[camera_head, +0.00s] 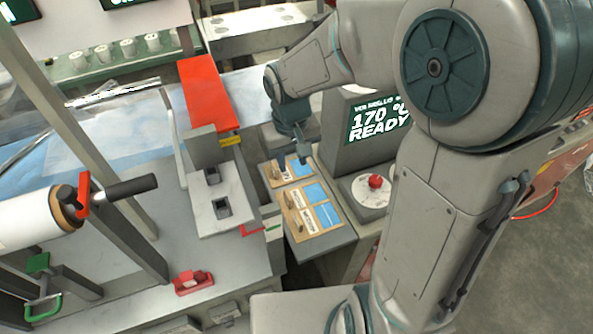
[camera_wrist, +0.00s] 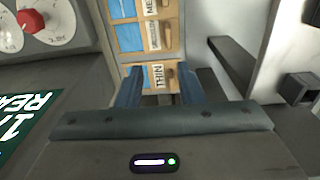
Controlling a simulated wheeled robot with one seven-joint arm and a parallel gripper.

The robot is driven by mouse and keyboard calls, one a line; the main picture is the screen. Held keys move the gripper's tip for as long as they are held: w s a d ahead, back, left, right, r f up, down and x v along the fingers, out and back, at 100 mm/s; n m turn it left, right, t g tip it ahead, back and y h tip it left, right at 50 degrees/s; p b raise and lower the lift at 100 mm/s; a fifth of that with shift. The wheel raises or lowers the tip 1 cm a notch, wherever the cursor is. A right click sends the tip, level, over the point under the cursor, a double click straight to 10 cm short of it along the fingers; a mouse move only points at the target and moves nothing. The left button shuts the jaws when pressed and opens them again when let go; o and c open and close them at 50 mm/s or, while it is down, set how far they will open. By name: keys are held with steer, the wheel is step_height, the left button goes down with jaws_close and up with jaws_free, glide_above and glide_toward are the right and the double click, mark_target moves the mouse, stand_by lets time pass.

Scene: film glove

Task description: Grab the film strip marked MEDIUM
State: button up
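A tray holds a row of three wooden-backed film pieces with blue panels and small wooden grips. The one whose label starts with "ME" (camera_wrist: 151,7) is partly cut off at the top of the wrist view; it seems to be the nearest row in the head view (camera_head: 326,214). The middle piece's label (camera_wrist: 154,36) is too small to read. The piece marked THIN (camera_wrist: 159,74) is closest to my gripper. My gripper (camera_wrist: 161,88) is open, its two fingers apart by the THIN piece, with nothing seen held. In the head view my gripper (camera_head: 302,150) is at the tray's far end.
A dark control box (camera_head: 365,130) with a "170 °C READY" screen stands right of the tray, with a red knob (camera_head: 376,181) on a white dial. A grey bench with a pale slotted block (camera_head: 220,200) lies to the left. A red panel (camera_head: 208,92) is behind.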

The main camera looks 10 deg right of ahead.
mark_target(288, 194)
steer(key=f, duration=0.3)
steer(key=a+f, duration=0.1)
steer(key=f, duration=0.6)
steer(key=shift+w+a, duration=0.2)
steer(key=shift+w, duration=0.15)
steer(key=shift+s+f+p, duration=0.15)
steer(key=shift+f+p, duration=0.35)
steer(key=shift+f, duration=2.2)
jaws_close()
